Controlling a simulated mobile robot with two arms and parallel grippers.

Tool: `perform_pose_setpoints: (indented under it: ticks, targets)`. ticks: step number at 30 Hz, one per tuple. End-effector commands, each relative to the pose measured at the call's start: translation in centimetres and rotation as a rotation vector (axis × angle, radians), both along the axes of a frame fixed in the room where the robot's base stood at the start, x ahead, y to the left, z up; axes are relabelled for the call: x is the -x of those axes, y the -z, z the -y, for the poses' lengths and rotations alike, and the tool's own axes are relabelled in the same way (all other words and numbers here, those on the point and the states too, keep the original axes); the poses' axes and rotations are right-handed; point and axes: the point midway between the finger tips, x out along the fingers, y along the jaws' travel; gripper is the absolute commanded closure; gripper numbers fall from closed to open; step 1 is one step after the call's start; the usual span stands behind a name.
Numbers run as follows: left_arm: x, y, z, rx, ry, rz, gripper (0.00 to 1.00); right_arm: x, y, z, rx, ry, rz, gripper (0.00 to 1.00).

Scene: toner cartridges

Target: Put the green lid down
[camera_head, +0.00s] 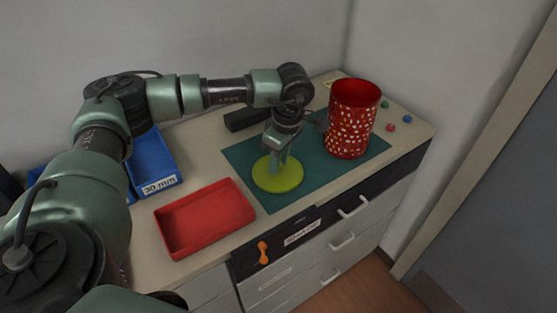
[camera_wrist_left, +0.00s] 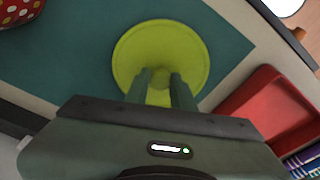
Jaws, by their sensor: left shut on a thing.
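The green lid (camera_head: 278,180) is a round yellow-green disc at the front part of the dark green mat (camera_head: 240,153) on the cabinet top. In the left wrist view the lid (camera_wrist_left: 192,50) is below my fingers, over the mat (camera_wrist_left: 75,70). My left gripper (camera_head: 277,167) points down at the middle of the lid and is shut on it; the fingers also show in the left wrist view (camera_wrist_left: 160,88). I cannot tell whether the lid touches the mat or is just above it. My right gripper is not in view.
A red spotted bin (camera_head: 352,120) stands upright on the right part of the mat. A red tray (camera_head: 205,218) is left of the lid, and blue bins (camera_head: 152,165) are further left. A black box (camera_head: 245,118) is behind. Small coloured pieces (camera_head: 391,127) lie right of the bin.

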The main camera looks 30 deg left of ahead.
Motion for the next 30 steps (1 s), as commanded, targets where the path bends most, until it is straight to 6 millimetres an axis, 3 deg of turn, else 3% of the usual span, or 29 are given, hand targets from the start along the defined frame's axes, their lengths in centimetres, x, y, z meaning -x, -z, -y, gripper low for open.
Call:
perform_pose_setpoints:
  ticks: [2, 3, 5, 18, 30]
  targets:
    - [0.0, 0.4, 0.0, 0.0, 0.001, -0.001, 1.0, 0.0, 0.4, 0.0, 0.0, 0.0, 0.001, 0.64]
    - [0.0, 0.3, 0.0, 0.0, 0.001, 0.0, 0.68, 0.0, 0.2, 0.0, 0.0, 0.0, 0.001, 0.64]
    - [0.0, 0.3, 0.0, 0.0, 0.001, -0.001, 0.54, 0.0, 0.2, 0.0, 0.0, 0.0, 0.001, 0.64]
    - [-0.1, -0.7, 0.1, 0.001, 0.0, 0.002, 0.54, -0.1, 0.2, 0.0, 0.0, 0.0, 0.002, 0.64]
    - [-0.1, -8.6, 1.4, 0.001, 0.002, 0.004, 0.54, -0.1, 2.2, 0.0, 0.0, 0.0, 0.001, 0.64]
